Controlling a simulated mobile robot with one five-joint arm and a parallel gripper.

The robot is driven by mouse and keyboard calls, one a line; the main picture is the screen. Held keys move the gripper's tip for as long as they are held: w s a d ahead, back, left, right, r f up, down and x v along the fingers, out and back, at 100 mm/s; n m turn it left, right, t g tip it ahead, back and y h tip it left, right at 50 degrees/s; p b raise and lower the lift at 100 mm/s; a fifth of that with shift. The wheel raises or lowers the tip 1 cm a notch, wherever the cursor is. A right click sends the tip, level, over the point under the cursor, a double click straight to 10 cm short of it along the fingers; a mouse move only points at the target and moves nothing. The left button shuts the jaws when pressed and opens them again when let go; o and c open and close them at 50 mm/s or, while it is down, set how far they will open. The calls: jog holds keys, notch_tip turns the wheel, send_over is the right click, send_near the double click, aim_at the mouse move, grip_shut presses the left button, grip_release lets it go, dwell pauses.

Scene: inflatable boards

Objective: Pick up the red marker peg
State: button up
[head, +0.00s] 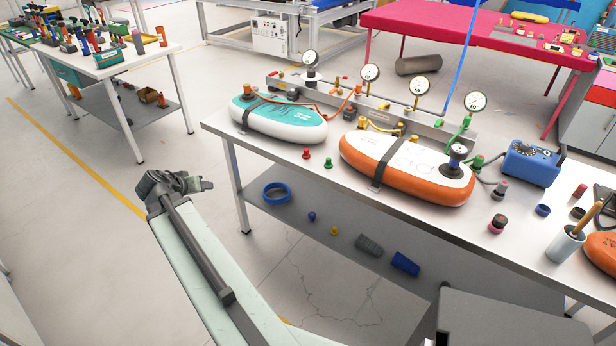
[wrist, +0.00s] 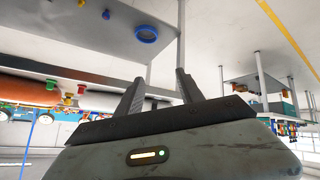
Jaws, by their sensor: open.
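The red marker peg (head: 306,153) stands upright on the grey bench, near its front edge, just left of a green peg (head: 328,162). In the wrist view, which is upside down, a small red peg (wrist: 81,90) shows beside a green one (wrist: 68,99) at the bench edge. My gripper (head: 205,184) is in front of the bench's left end, over the floor and well apart from the peg. In the wrist view my gripper (wrist: 160,76) has its two fingers spread with nothing between them.
A teal-and-white board (head: 300,128) and an orange-and-white board (head: 405,165) lie behind the pegs. Gauges on a manifold stand along the back. The lower shelf (head: 300,222) holds a blue ring (head: 276,201) and small parts. Floor left of the bench is clear.

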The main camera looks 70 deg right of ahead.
jog(key=s+d+f+m+g+h+b, duration=0.1)
jog(key=s+d+f+m+h+b, duration=0.1)
jog(key=s+d+b, duration=0.5)
jog(key=s+d+f+m+g+h, duration=0.15)
jog(key=s+d, duration=0.35)
jog(key=d, duration=0.6)
jog(key=m+h+b, duration=0.3)
jog(key=h+b, duration=0.1)
jog(key=b, duration=0.1)
send_near(306, 154)
jog(key=d, duration=0.3)
jog(key=shift+s+d+y, duration=0.1)
jog(key=shift+d+y, duration=0.05)
jog(key=shift+y, duration=0.1)
jog(key=d, duration=0.5)
jog(key=d+f, duration=0.1)
jog(key=d, duration=0.1)
jog(key=shift+s+d+b, duration=0.2)
jog(key=shift+d+b, duration=0.2)
jog(key=shift+a, duration=0.1)
jog(key=shift+c, duration=0.2)
grip_shut()
